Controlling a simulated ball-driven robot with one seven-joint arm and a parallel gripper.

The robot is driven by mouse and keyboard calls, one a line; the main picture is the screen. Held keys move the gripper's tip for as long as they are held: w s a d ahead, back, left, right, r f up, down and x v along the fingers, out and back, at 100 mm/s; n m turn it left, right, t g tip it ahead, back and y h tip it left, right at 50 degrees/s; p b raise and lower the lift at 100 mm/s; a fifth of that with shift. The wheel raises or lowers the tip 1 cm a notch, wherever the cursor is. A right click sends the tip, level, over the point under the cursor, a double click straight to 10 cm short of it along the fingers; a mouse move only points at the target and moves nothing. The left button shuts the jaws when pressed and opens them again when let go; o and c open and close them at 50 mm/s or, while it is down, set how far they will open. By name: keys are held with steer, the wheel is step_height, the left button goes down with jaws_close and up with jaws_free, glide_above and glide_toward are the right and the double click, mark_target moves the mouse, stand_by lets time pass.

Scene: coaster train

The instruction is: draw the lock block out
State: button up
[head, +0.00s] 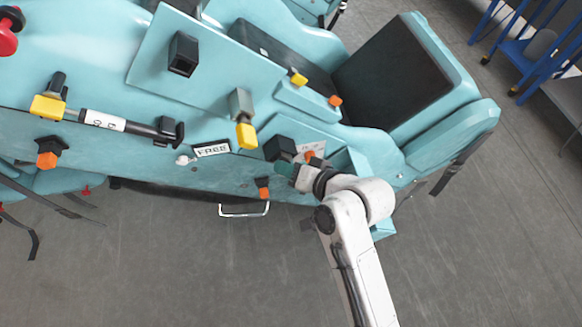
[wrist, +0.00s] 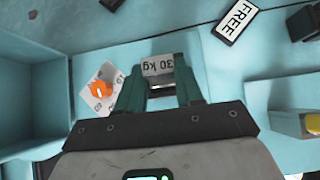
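A dark block (head: 280,148) stands out from the turquoise car panel, right of the FREE label; I take it for the lock block, though no marking confirms this. In the wrist view a grey-edged block with a white "30 kg" label (wrist: 158,65) lies between the fingertips, its label upside down. My gripper (head: 287,172) reaches it from below right in the head view. In the wrist view my gripper (wrist: 160,82) has its two green fingers apart, one on each side of the block. I cannot tell whether they press on it. The block's far side is hidden.
An orange knob on a white plate (wrist: 100,88) sits left of the fingers. The FREE label (head: 212,149) is on the panel. A yellow-ended lever (head: 245,132) and a yellow part (wrist: 312,124) are nearby. A metal handle (head: 244,210) hangs below. Floor is clear in front.

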jaws_close()
steer(key=shift+s+d, duration=0.1)
steer(key=shift+s, duration=0.1)
steer(key=shift+s+d+p, duration=0.25)
steer(key=shift+s+p, duration=0.25)
steer(key=shift+s, duration=0.45)
steer(key=shift+s+d+p, duration=0.3)
steer(key=shift+s+p, duration=0.25)
steer(key=shift+s, duration=0.35)
steer(key=shift+s+d+p, duration=0.25)
steer(key=shift+s+p, duration=0.25)
steer(key=shift+s, duration=0.45)
steer(key=shift+s+r, duration=0.1)
steer(key=shift+s+d+p, duration=0.25)
steer(key=shift+s+p, duration=0.05)
steer(key=shift+s, duration=0.65)
steer(key=shift+s+d+p, duration=0.3)
steer(key=shift+s, duration=0.6)
steer(key=shift+s+d+p, duration=0.25)
steer(key=shift+s+p, duration=0.05)
steer(key=shift+s, duration=0.65)
